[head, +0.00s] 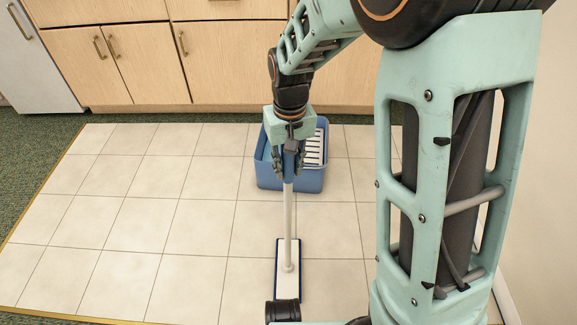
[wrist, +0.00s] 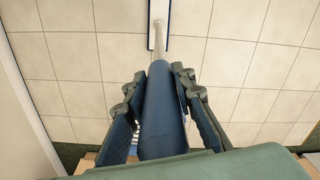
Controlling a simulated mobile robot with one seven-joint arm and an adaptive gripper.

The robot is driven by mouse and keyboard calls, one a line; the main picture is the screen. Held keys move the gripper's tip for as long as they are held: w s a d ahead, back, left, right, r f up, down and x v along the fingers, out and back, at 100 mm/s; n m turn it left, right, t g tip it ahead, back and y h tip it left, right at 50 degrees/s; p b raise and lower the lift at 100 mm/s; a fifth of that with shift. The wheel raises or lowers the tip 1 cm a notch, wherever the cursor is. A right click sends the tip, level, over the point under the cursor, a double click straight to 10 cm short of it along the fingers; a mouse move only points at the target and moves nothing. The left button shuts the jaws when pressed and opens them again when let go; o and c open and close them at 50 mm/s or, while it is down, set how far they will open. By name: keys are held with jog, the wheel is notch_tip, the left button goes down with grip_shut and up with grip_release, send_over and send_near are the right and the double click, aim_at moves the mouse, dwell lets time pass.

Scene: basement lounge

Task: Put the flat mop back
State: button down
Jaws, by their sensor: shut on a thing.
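The flat mop has a white pole (head: 288,215), a blue handle grip and a flat white head with a dark blue edge (head: 287,270). My gripper (head: 288,165) is shut on the blue handle. The mop stands roughly upright with its head low over or on the tiles; I cannot tell if it touches. In the wrist view the blue handle (wrist: 162,105) lies between the two fingers of my gripper (wrist: 158,85), and the mop head (wrist: 158,15) is at the top. A blue bucket (head: 265,177) with a white slotted insert (head: 315,148) stands behind my gripper, partly hidden by it.
Wooden cabinets (head: 145,65) line the back, with a white appliance (head: 35,62) at the far left. A beige wall is on the right. The tiled floor (head: 130,220) to the left is clear, bordered by green carpet (head: 40,160).

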jog(key=c, duration=1.6)
grip_release()
notch_tip(320, 180, up, 12)
jog(key=p, duration=0.4)
jog(key=shift+s+r, duration=0.15)
